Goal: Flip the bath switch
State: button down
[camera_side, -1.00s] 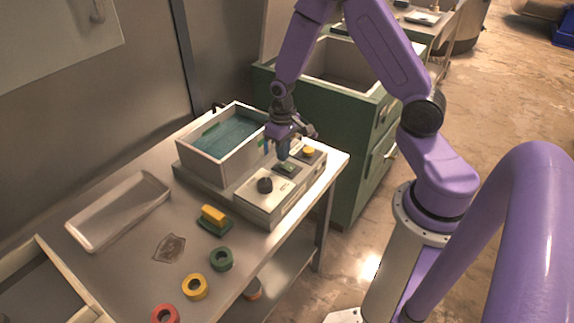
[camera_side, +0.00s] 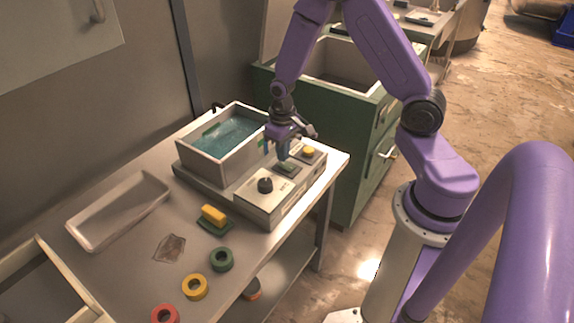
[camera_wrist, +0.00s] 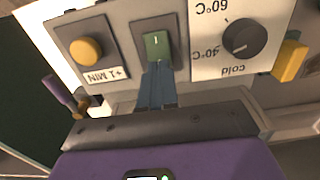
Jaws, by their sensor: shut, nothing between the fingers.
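The bath (camera_side: 190,150) is a pale tub of blue water on a grey base. Its control panel (camera_side: 262,204) carries the green bath switch (camera_side: 288,168) between a yellow button and a black dial. In the wrist view, the green switch (camera_wrist: 157,45) shows a white "I" mark on its rocker. My gripper (camera_side: 282,157) is shut and empty, with its blue fingertips just over the switch. In the wrist view, the fingertips (camera_wrist: 157,68) reach the switch's near edge and hide part of it. I cannot tell whether they touch it.
The yellow button (camera_side: 309,151) and black dial (camera_side: 265,185) flank the switch closely. A yellow-and-green block (camera_side: 213,216), an empty tray (camera_side: 84,239), and green (camera_side: 221,259), yellow (camera_side: 195,287) and red (camera_side: 165,314) rings lie on the table.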

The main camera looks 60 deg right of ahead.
jog(key=shift+f, duration=0.85)
dwell(0.5)
jog(key=shift+r, duration=3.45)
